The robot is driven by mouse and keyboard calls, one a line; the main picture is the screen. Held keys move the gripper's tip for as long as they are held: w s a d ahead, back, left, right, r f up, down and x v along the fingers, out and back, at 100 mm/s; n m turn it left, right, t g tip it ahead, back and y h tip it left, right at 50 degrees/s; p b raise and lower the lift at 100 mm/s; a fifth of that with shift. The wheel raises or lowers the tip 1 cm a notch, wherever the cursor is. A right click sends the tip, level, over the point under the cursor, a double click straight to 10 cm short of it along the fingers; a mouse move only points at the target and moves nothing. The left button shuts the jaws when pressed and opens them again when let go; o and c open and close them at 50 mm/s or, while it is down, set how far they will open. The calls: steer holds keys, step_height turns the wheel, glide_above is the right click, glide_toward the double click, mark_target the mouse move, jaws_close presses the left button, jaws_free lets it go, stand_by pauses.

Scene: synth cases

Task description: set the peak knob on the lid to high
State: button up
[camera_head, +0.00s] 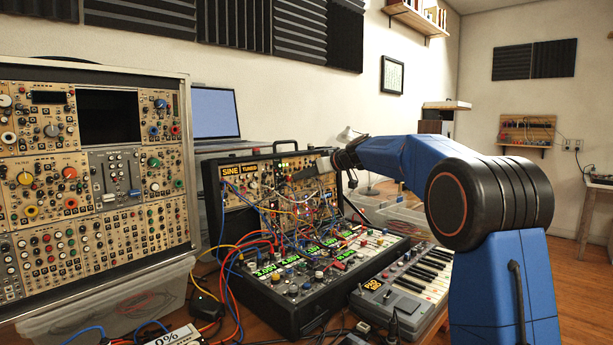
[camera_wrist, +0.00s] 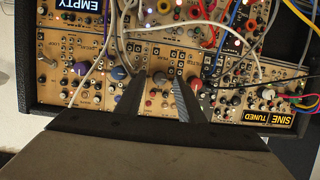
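The lid (camera_head: 212,190) of the black synth case stands upright and is packed with tan modules; in the wrist view it appears upside down (camera_wrist: 300,55). My gripper (camera_head: 328,165) is at the upper right of the lid in the head view. In the wrist view my gripper (camera_wrist: 160,92) has its two fingers apart, pointing at the panel.
Patch cables (camera_head: 290,215) hang across the lid and the case's lower panel; a white cable (camera_wrist: 113,35) passes close to the fingers. A small keyboard (camera_head: 405,290) stands at the right. A large modular rack (camera_head: 90,190) stands at the left.

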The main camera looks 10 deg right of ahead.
jaws_close()
steer(key=shift+d+m, duration=0.1)
steer(key=shift+m, duration=0.2)
steer(key=shift+w+d+f+m+y, duration=0.15)
steer(key=shift+m+y, duration=0.75)
steer(key=shift+m, duration=1.5)
steer(key=shift+d+f+m+y, duration=0.15)
steer(key=shift+m+y, duration=0.75)
steer(key=shift+m, duration=1.5)
steer(key=shift+w+f+m+y, duration=0.2)
steer(key=shift+m+y, duration=0.7)
steer(key=shift+m, duration=1.5)
steer(key=shift+s, duration=0.15)
jaws_free()
